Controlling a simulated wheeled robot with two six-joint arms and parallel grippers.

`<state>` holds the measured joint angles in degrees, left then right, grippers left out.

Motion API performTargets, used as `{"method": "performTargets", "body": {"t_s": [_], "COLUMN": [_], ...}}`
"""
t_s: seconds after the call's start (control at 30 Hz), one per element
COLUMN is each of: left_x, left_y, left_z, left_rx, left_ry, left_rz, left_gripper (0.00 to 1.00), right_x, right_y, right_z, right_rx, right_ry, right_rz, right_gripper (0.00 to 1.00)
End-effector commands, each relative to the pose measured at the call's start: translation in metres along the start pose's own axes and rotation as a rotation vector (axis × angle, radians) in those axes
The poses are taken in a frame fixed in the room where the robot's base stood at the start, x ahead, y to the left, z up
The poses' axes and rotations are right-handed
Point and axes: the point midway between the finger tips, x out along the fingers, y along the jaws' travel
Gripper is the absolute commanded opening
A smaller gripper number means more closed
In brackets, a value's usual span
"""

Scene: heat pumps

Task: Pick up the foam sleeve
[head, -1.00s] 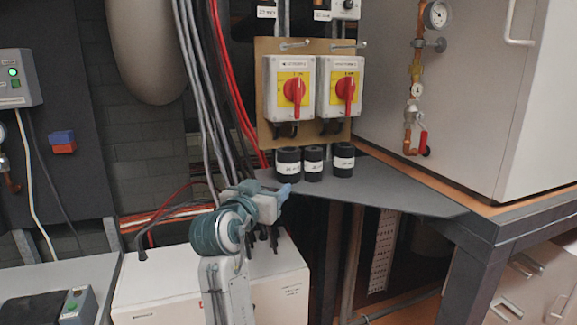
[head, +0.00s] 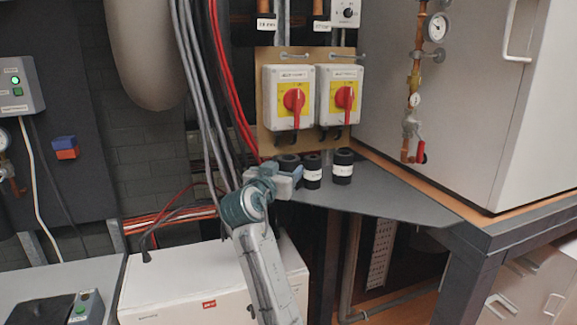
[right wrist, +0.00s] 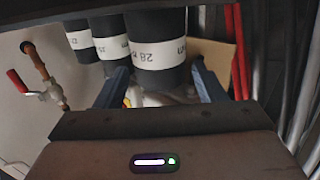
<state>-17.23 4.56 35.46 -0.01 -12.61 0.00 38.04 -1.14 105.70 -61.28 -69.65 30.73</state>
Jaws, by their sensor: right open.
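Three black foam sleeves with white labels stand upright on a grey shelf (head: 390,203). The left sleeve (head: 287,160) is partly hidden behind my right gripper (head: 288,180). The middle sleeve (head: 312,172) and the right sleeve (head: 343,166) show more fully. In the right wrist view, the sleeves appear upside down, and the largest, marked 28 (right wrist: 158,48), is ahead of my open right gripper (right wrist: 163,82), roughly in line with the gap between its fingers. Contact cannot be told. My left gripper is not in view.
Two red-handled switch boxes (head: 289,97) are on a board behind the sleeves. Grey and red cables hang to the left. A large pale cabinet (head: 470,90) with copper pipework stands to the right. A white box (head: 190,280) lies below. The shelf's front right is clear.

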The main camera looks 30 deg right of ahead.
Motion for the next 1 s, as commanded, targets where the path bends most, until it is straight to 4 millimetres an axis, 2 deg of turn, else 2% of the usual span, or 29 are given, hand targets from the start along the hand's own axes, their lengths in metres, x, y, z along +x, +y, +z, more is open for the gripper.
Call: {"method": "performTargets", "body": {"t_s": [0.1,0.37,0.47,0.5,0.83,1.0], "left_x": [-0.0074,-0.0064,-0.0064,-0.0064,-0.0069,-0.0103], "left_y": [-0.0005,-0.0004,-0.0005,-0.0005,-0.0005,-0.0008], "left_z": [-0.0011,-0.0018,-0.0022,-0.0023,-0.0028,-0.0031], "left_rx": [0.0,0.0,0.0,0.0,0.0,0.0], "left_ry": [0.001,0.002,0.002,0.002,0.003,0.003], "left_rz": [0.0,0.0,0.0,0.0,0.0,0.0], "left_gripper": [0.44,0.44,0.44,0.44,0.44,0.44], "right_x": [0.0122,0.0144,0.0143,0.0143,0.0144,0.0162], "right_y": [0.0002,0.0,0.0,0.0,-0.0001,-0.0014], "right_z": [-0.0007,0.0017,0.0016,0.0016,0.001,-0.0057], "right_rx": [-0.003,0.001,0.001,0.0,0.0,0.0], "right_ry": [-0.001,-0.001,-0.001,-0.001,-0.002,-0.001], "right_rz": [0.0,-0.001,-0.001,-0.001,-0.001,-0.003], "right_gripper": [0.64,0.64,0.46,0.45,0.45,0.45]}}
